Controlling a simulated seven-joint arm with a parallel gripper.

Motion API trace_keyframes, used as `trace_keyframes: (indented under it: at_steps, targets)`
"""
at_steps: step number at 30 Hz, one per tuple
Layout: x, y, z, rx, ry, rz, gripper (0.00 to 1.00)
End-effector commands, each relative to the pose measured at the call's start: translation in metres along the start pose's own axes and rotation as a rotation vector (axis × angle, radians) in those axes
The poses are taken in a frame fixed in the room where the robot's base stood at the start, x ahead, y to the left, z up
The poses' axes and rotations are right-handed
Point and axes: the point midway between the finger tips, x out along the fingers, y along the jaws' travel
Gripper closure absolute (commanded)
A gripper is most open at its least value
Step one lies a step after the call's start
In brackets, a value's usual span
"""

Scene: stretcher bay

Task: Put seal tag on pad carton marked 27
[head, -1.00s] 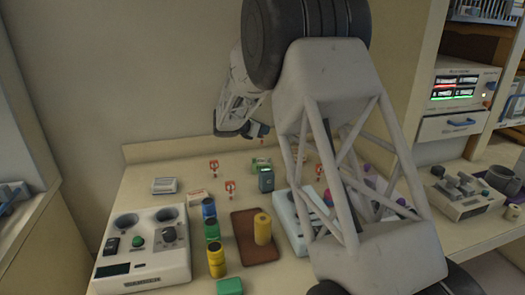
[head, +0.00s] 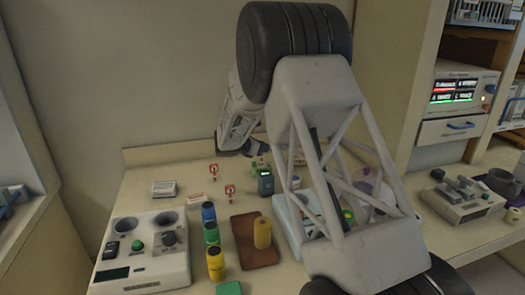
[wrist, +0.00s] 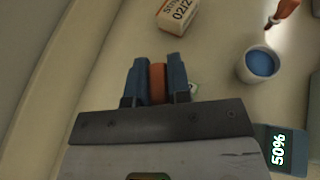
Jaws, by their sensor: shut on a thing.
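My gripper (wrist: 157,72) has blue fingers shut on an orange piece (wrist: 157,84), seen from above in the wrist view. It may be the seal tag, but its front does not show. A small white and orange carton (wrist: 182,16) lies ahead of the fingers, apart from them. Its print reads roughly 02/2, and I cannot read a 27 on it. A small pale carton (head: 194,198) also lies on the counter in the head view.
Red-and-white upright pieces (head: 229,191), coloured cylinders (head: 215,262), a brown tray (head: 256,259) and a control box (head: 145,255) crowd the counter.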

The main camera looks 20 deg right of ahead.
Motion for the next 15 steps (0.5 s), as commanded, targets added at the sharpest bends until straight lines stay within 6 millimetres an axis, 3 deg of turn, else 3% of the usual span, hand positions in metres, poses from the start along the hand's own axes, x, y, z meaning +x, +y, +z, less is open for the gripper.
trace_keyframes:
  at_steps: [4,15]
  targets:
    - [0.0043,-0.0001,-0.0104,0.001,0.000,0.000,1.00]
    - [0.0051,-0.0001,-0.0125,0.000,0.000,0.000,1.00]
